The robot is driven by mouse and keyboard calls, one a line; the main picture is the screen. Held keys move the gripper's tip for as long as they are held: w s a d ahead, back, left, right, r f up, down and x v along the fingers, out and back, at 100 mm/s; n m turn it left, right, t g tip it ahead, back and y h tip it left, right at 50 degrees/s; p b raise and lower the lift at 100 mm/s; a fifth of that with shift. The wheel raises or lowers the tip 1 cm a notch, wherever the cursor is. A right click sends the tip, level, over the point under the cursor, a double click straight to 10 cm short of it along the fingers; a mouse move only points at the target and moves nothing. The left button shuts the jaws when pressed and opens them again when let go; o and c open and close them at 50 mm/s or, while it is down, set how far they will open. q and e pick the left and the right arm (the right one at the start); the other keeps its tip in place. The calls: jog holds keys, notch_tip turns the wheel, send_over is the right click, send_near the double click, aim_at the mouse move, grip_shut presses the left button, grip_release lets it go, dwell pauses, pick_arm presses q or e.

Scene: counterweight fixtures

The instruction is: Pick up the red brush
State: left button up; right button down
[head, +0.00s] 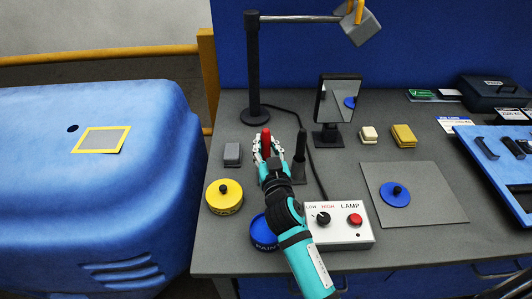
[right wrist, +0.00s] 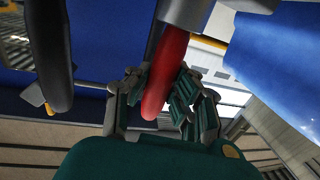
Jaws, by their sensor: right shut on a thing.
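The red brush (head: 266,138) is upright between the fingers of my right gripper (head: 268,150), over the left part of the grey workbench. The gripper is shut on its red handle. In the right wrist view the red handle (right wrist: 168,75) passes between the fingers of the gripper (right wrist: 160,98). Its lower end is hidden by the gripper in the head view, so I cannot tell whether it touches the bench. My left gripper is not in view.
A black handle (head: 299,146) stands just right of the gripper. A grey block (head: 232,154), a yellow pot (head: 223,197) and a blue paint pot (head: 263,232) are close by. The lamp control box (head: 338,225) is below right. A lamp post (head: 253,70) and mirror (head: 337,100) stand behind.

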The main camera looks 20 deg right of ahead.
aim_at(266, 131)
notch_tip(266, 131, up, 9)
jog(key=shift+w+r+p, duration=0.1)
jog(key=shift+r+p, duration=0.1)
jog(key=shift+p, duration=0.1)
jog(key=shift+r, duration=0.3)
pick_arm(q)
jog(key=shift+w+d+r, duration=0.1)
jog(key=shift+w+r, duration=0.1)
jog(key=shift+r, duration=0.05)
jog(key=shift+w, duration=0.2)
